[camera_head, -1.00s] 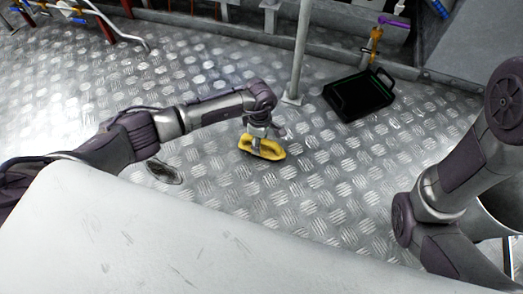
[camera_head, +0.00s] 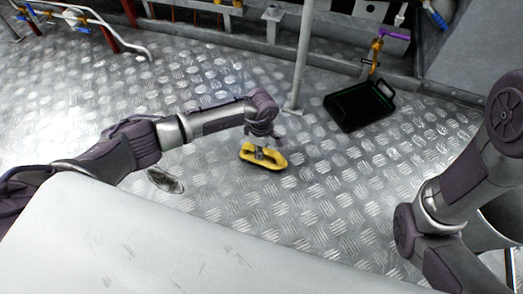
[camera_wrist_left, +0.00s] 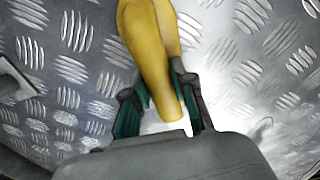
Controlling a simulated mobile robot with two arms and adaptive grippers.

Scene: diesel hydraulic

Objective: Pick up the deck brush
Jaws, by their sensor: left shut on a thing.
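The yellow deck brush (camera_head: 272,160) is at or just above the metal floor, near the middle of the head view. I cannot tell whether it touches the floor. My left gripper (camera_head: 262,150) reaches down onto it from above. In the left wrist view, the yellow body of the brush (camera_wrist_left: 150,45) runs down between the green-padded fingers of my left gripper (camera_wrist_left: 160,92), which are shut on it. The bristles are not clearly seen. My right arm shows at the right edge of the head view, but its gripper is out of view.
A black tray (camera_head: 337,117) with a handle lies on the floor at right. A grey post (camera_head: 302,60) stands behind the brush. Pipes and a purple-handled valve (camera_head: 378,46) line the back. Much of the tread-plate floor is clear.

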